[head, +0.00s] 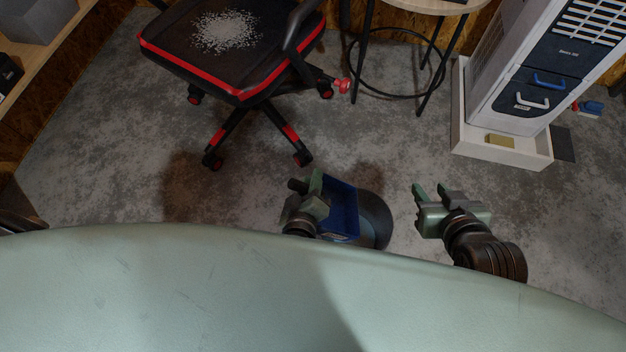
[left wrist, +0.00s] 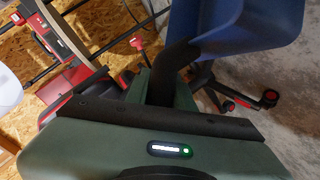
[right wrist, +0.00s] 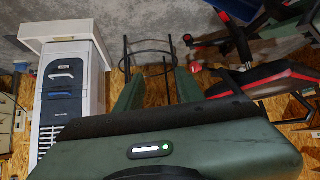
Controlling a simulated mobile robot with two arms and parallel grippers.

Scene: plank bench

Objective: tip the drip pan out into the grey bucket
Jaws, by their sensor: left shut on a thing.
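The blue drip pan (head: 342,208) is held in front of me in the head view and appears tilted. My left gripper (head: 311,198) is shut on its dark handle. The pan's blue side and black handle also fill the top of the left wrist view (left wrist: 255,22). A dark grey round vessel, which looks like the grey bucket (head: 377,222), shows behind and to the right of the pan, partly covered by it. I cannot tell whether anything is in the pan or bucket. My right gripper (head: 432,196) is open and empty, to the right of the bucket.
A black and red chair (head: 165,38) with white granules (head: 225,31) on its seat stands at the back left. A round-topped stool (head: 410,5) is behind. A white appliance stands in a white tray (head: 500,145) at the right. Grey floor between is clear.

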